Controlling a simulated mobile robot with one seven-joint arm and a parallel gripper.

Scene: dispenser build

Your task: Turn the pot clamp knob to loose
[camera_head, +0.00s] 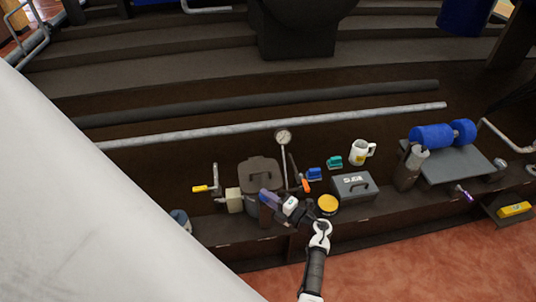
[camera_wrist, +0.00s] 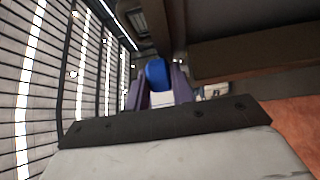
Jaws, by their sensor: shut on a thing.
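A dark lidded pot (camera_head: 259,172) stands on the brown ledge, left of centre in the head view. My gripper (camera_head: 270,197) is at the pot's front right side, reaching in from the lower right. In the wrist view, my gripper (camera_wrist: 160,80) has its two purple-grey fingers on either side of a blue knob (camera_wrist: 157,72) and is shut on it. This looks like the pot clamp knob, but most of it and the clamp body are hidden by the fingers. Whether the knob stands tight or loose cannot be told.
A pale block (camera_head: 234,200) and a yellow-handled crank (camera_head: 206,188) are left of the pot. A dial gauge (camera_head: 284,137) stands behind. A yellow-lidded jar (camera_head: 328,204), grey box (camera_head: 354,188) and white mug (camera_head: 361,152) are to the right. Open floor (camera_head: 400,265) lies in front.

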